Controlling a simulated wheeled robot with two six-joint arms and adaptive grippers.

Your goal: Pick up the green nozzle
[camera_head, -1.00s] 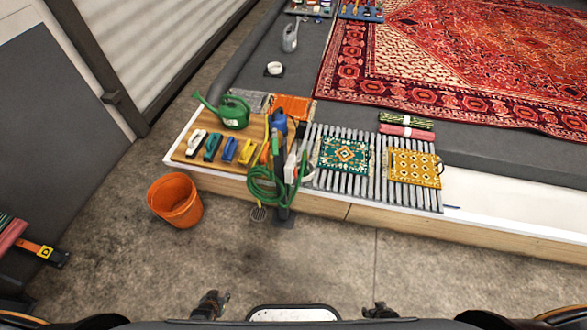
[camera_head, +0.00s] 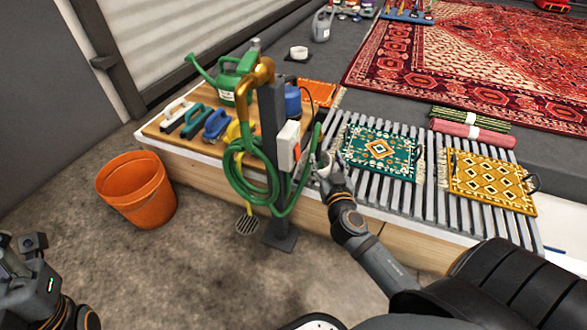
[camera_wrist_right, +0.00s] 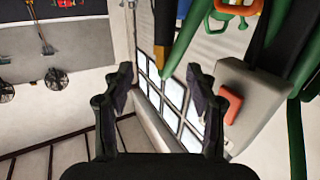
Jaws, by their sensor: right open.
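The green hose (camera_head: 232,165) hangs coiled on a dark post with a brass pipe. Its end rises beside the white box on the post, and this upright green end (camera_head: 317,135) looks like the nozzle, though it is too small to be sure. My right gripper (camera_head: 328,160) is just right of it, over the slatted rack. In the right wrist view my right gripper (camera_wrist_right: 160,85) is open and empty, with a green tube (camera_wrist_right: 187,42) beyond its fingertips. My left gripper (camera_head: 32,245) is at the lower left edge, partly cut off; its jaws are unclear.
The post (camera_head: 272,130) and white box (camera_head: 288,147) stand close left of my right gripper. A teal mat (camera_head: 380,152) and a yellow mat (camera_head: 490,182) lie on slats. A green watering can (camera_head: 225,85), several brushes and an orange bucket (camera_head: 137,190) are left.

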